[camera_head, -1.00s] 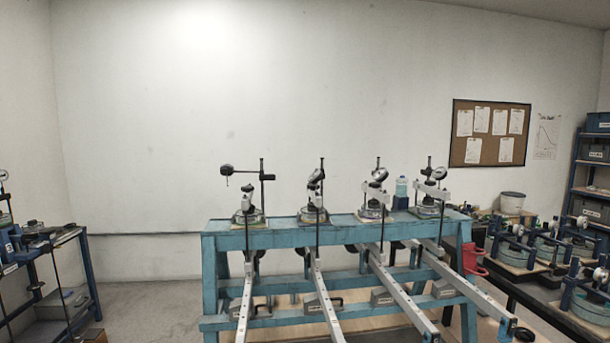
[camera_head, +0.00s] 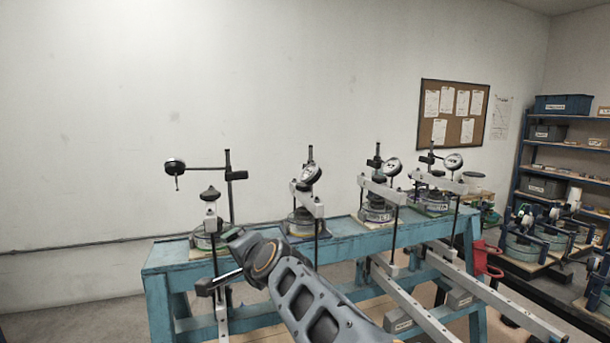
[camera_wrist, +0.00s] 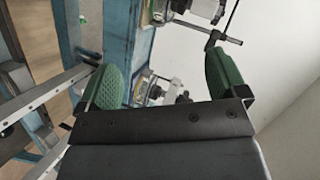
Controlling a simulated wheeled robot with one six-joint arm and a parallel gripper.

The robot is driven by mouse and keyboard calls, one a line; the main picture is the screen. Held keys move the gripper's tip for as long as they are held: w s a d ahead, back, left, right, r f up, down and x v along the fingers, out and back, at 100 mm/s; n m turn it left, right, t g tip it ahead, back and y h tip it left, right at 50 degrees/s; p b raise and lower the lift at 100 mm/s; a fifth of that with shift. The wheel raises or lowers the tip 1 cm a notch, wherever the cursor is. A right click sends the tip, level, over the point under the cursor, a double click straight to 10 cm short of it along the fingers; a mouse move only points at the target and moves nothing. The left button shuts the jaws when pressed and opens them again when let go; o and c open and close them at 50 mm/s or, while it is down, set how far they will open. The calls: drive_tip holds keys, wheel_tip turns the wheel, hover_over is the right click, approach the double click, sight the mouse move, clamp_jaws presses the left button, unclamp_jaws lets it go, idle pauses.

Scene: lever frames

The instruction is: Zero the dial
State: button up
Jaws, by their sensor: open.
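Several dials stand on posts along the blue bench in the head view. The leftmost dial (camera_head: 175,167) is seen edge-on at the end of a horizontal arm, swung out left of its post. The second dial (camera_head: 311,173), third dial (camera_head: 392,167) and rightmost dial (camera_head: 453,161) show pale faces tilted over their lever frames. Their needles are too small to read. My gripper (camera_head: 220,260) is in front of the bench, below the leftmost dial and near the leftmost lever frame. In the wrist view my gripper (camera_wrist: 165,78) has its green pads wide apart, with nothing held between them.
The blue bench (camera_head: 168,257) carries lever frames with long beams (camera_head: 415,310) reaching forward below it. A red object (camera_head: 484,262) stands at its right end. A dark shelf with bins (camera_head: 563,104) and another table of cells (camera_head: 535,237) are at right.

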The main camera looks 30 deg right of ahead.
drive_tip(key=shift+o, duration=0.7)
drive_tip(key=w+d+r+m+t+h, duration=0.2)
drive_tip(key=w+d+r+m+h, duration=0.1)
drive_tip(key=d+r+m+h, duration=0.2)
drive_tip(key=d+r+m, duration=0.2)
drive_tip(key=d+m, duration=0.1)
drive_tip(key=m, duration=0.1)
drive_tip(key=shift+w+d+r+m+t, duration=0.25)
drive_tip(key=shift+d+r+m+t, duration=0.05)
drive_tip(key=shift+d+m, duration=0.1)
drive_tip(key=m+g+h, duration=0.2)
drive_tip(key=m+h, duration=0.4)
drive_tip(key=m, duration=0.5)
approach(309, 174)
drive_tip(key=p+x, duration=0.2)
drive_tip(key=x, duration=0.9)
drive_tip(key=shift+w+d+p, duration=0.1)
drive_tip(key=shift+w+p, duration=0.05)
drive_tip(key=shift+p, duration=0.2)
drive_tip(key=shift+c, duration=0.2)
